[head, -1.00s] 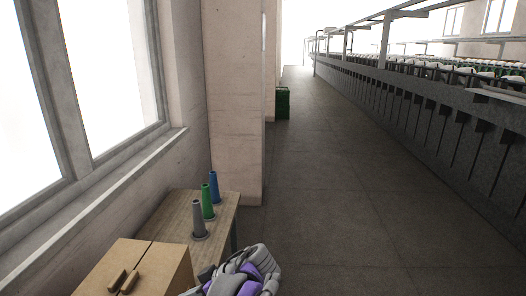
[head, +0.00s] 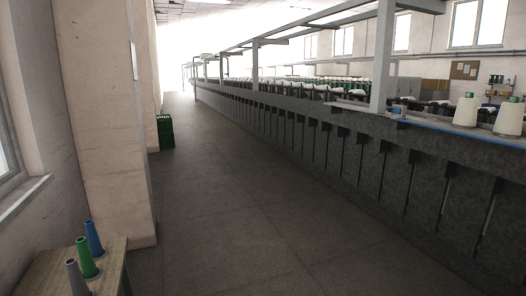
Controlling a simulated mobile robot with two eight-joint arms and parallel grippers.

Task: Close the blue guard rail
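The long grey winding machine (head: 345,150) runs along the right side of the head view and recedes into the distance. A thin blue strip (head: 455,130) lies along the top edge of its near end at the right. It may be the blue guard rail, but I cannot tell whether it is open or closed. Neither of my grippers is in view.
A wooden table (head: 50,270) with grey, green and blue cones (head: 86,257) stands at the lower left by a pillar (head: 105,120). A green crate (head: 165,131) stands farther back. White yarn cones (head: 466,110) stand on the machine. The grey aisle floor (head: 215,200) is clear.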

